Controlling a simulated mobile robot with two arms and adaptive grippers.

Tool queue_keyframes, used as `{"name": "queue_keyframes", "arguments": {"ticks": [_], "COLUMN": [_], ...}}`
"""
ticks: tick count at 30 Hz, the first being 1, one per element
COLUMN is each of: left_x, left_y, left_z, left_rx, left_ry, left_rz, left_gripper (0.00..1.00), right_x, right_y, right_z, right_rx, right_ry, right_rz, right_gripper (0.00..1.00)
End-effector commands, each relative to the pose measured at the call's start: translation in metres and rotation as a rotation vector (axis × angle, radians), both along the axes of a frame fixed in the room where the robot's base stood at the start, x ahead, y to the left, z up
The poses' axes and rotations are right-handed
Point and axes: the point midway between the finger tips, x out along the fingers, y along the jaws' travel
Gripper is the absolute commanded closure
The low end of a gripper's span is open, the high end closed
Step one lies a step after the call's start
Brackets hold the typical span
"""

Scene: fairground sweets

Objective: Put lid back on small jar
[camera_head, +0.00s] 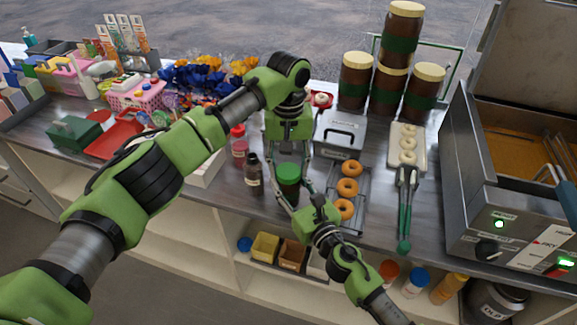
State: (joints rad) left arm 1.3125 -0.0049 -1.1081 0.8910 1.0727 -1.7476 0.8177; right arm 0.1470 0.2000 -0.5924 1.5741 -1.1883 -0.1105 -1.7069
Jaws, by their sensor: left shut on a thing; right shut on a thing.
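The small jar (289,187) stands upright near the front of the counter, with dark contents. Its green lid (288,171) is at the top of the jar; I cannot tell whether it is seated or slightly above the rim. My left gripper (289,163) comes down from above, its fingers on either side of the lid, shut on it. My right gripper (287,192) reaches in from the front right, its fingers on either side of the jar body, shut on it. The fingers hide parts of the jar's sides.
A dark bottle (253,175) and a red-capped bottle (239,148) stand close left. A rack of doughnuts (364,207) is close right, with green-handled tongs (405,215) beyond. Large jars (355,82) are stacked behind. A fryer (492,215) fills the right end.

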Motion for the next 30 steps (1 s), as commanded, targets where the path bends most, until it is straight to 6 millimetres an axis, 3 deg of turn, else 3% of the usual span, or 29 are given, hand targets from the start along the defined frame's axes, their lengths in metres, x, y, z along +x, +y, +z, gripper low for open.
{"name": "queue_keyframes", "arguments": {"ticks": [15, 18, 23, 24, 25, 30], "left_x": [0.0002, 0.0005, 0.0007, 0.0007, 0.0007, 0.0005], "left_y": [0.0006, 0.0008, 0.0011, 0.0011, 0.001, 0.0007], "left_z": [-0.0009, -0.0008, -0.0007, -0.0007, -0.0007, -0.0006], "left_rx": [0.0, 0.0, 0.001, 0.001, 0.001, 0.0], "left_ry": [0.001, 0.001, 0.001, 0.001, 0.001, 0.0], "left_rz": [-1.043, -1.194, -1.191, -1.19, -1.19, -1.19], "left_gripper": [0.82, 0.82, 0.82, 0.46, 0.39, 0.37], "right_x": [0.0003, 0.0003, 0.0002, 0.0002, 0.0002, 0.0002], "right_y": [-0.0003, -0.0004, -0.0004, -0.0004, -0.0004, -0.0004], "right_z": [0.0003, 0.0003, 0.0003, 0.0003, 0.0003, 0.0003], "right_rx": [0.0, 0.0, 0.0, 0.0, 0.0, 0.0], "right_ry": [0.0, 0.0, 0.0, 0.0, 0.0, 0.0], "right_rz": [-0.001, -0.001, -0.001, -0.001, -0.001, -0.001], "right_gripper": [1.0, 1.0, 1.0, 1.0, 1.0, 1.0]}}
